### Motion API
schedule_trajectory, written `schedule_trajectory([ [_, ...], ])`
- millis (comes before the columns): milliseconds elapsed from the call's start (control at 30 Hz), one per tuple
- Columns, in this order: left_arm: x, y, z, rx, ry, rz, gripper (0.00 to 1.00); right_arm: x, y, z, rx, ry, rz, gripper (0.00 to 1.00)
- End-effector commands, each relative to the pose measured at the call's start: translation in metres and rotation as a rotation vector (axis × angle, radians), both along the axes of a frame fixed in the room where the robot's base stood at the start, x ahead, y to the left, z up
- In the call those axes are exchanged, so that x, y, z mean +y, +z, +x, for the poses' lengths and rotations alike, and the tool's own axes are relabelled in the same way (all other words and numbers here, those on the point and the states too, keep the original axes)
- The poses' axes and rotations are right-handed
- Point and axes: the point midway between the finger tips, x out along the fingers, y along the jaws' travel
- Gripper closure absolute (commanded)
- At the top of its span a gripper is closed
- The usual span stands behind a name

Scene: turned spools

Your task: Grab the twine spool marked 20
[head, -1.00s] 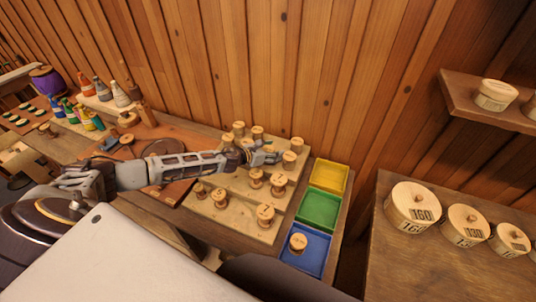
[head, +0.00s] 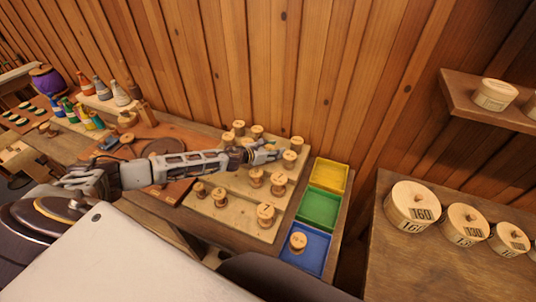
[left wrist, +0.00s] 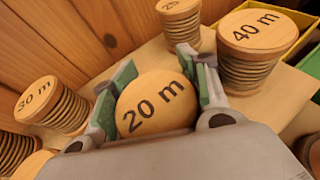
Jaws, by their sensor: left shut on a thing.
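The twine spool marked 20 m (left wrist: 158,103) sits between the green-padded fingers of my left gripper (left wrist: 160,78) in the left wrist view. The fingers are shut on its sides, and its round wooden top faces the camera. In the head view my left gripper (head: 265,154) is over the spool board, and the held spool is hard to make out there. A spool marked 40 m (left wrist: 252,42) stands to the right in the wrist view. Another spool (left wrist: 48,105), its first digit unclear, stands to the left. My right gripper is not in view.
Several other spools stand around on the wooden board (head: 230,207). Yellow (head: 330,175), green (head: 319,204) and blue (head: 318,252) trays lie to the right; the blue one holds a spool (head: 298,242). Numbered round tubs (head: 411,205) stand on another table. A plank wall rises behind.

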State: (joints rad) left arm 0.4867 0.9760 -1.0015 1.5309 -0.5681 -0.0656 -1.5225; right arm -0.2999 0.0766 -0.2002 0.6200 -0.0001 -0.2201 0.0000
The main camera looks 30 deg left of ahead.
Motion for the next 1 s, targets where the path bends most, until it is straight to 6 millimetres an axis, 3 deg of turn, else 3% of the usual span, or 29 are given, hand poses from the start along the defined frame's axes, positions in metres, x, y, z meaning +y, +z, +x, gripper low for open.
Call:
schedule_trajectory([
  [567, 0.000, 0.005, 0.000, -0.001, 0.000, 0.000, 0.81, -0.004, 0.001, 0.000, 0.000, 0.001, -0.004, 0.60],
  [1000, 0.000, 0.042, 0.001, -0.004, -0.001, 0.002, 0.81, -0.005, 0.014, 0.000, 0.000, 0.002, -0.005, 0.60],
])
